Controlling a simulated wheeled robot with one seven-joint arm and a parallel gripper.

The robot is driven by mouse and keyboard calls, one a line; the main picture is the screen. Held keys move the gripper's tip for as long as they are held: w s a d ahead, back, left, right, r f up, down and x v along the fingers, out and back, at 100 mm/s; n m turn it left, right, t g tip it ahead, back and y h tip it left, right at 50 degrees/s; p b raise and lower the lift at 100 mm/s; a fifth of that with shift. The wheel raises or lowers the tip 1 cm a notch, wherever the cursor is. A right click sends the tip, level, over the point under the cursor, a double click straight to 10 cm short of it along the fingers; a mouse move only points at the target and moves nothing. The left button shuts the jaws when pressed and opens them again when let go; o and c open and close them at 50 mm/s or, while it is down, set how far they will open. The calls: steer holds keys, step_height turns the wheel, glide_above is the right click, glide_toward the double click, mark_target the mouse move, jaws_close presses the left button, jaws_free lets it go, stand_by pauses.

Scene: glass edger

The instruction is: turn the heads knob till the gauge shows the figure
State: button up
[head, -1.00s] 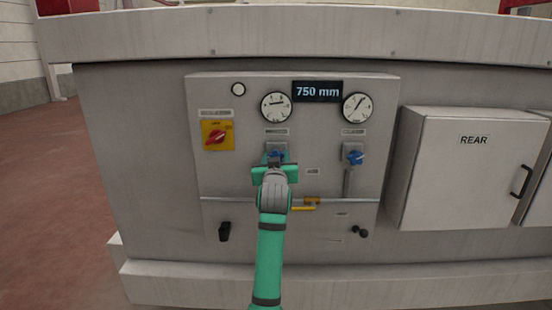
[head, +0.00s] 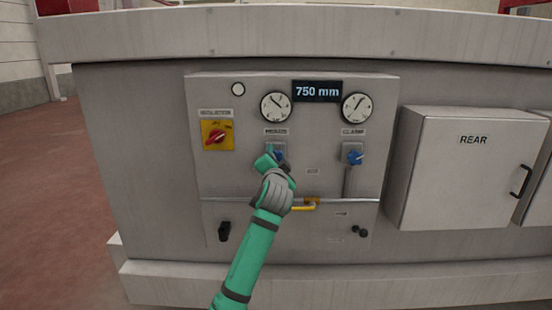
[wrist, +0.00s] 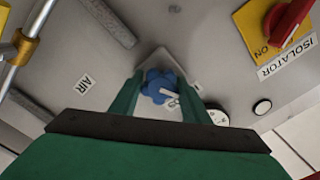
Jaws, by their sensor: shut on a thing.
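The blue heads knob (wrist: 158,86) sits between the two fingers of my gripper (wrist: 165,98) in the wrist view. My gripper (head: 274,160) is shut on it in the head view and hides most of it. The heads gauge (head: 276,107) is a round white dial above the knob, under which the label HEADS shows. Its needle points to the upper left. The dial's figures are too small to read. A dark display (head: 317,91) between the two gauges reads 750 mm.
The clamp gauge (head: 357,108) and blue clamp knob (head: 354,155) are to the right. The red isolator switch (head: 216,136) on its yellow plate is to the left. A pipe with a yellow-handled valve (head: 304,207) runs below. The REAR door box (head: 470,180) juts out at right.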

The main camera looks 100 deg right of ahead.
steer(key=m, duration=0.5)
steer(key=shift+s, duration=0.1)
stand_by(0.4)
steer(key=o, duration=1)
steer(key=shift+o, duration=0.2)
steer(key=shift+a, duration=0.1)
steer(key=shift+w+a, duration=0.2)
steer(key=shift+a, duration=0.05)
steer(key=v, duration=1)
